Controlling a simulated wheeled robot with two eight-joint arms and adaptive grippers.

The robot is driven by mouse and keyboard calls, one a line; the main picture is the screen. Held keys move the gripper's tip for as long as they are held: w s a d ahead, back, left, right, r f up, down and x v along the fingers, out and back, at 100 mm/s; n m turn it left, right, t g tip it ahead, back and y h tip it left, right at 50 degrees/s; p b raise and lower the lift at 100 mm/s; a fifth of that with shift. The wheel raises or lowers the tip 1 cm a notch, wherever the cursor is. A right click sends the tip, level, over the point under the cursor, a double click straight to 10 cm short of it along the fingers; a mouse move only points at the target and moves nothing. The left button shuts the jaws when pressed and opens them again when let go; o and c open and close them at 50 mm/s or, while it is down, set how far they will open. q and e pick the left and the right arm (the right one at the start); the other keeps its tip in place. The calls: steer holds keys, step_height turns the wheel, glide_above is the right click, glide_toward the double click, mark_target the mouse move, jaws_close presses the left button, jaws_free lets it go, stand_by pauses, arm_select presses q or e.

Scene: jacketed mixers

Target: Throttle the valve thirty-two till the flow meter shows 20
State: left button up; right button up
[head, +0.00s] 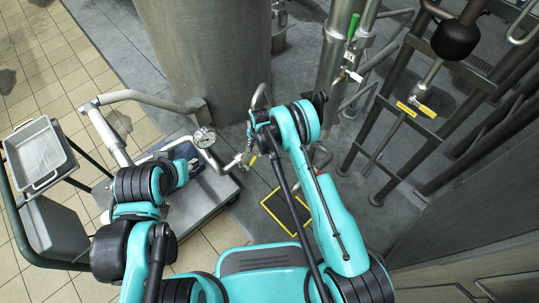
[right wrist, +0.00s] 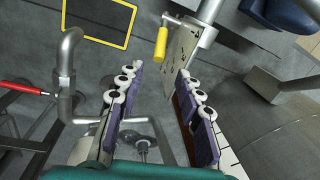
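A yellow-handled valve (right wrist: 161,43) on a grey pipe is just beyond the fingertips in the right wrist view. A pale tag plate (right wrist: 181,62) hangs beside it; its marking is too small to read. The yellow handle shows small in the head view (head: 252,161). My right gripper (right wrist: 160,72) is open, with its two fingers apart and nothing between them; the handle lies ahead of them, not touching. A round white dial (head: 204,137), perhaps the flow meter, is left of the right gripper in the head view; its reading is illegible. My left gripper is out of view.
A large grey tank (head: 205,50) stands behind. A green-handled valve (head: 353,26) and another yellow-handled valve (head: 422,108) are on pipes at the right. A yellow-framed floor plate (head: 286,211) lies in the middle. A metal tray (head: 38,152) is at the left.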

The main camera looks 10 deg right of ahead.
mark_target(256, 156)
steer(key=f+b, duration=0.1)
steer(key=f, duration=0.1)
steer(key=f+b, duration=0.1)
steer(key=f, duration=0.2)
steer(key=f+b, duration=0.1)
steer(key=f, duration=0.2)
steer(key=shift+w+a+f, duration=0.1)
steer(key=shift+w+a, duration=0.15)
steer(key=shift+w, duration=0.05)
jaws_close()
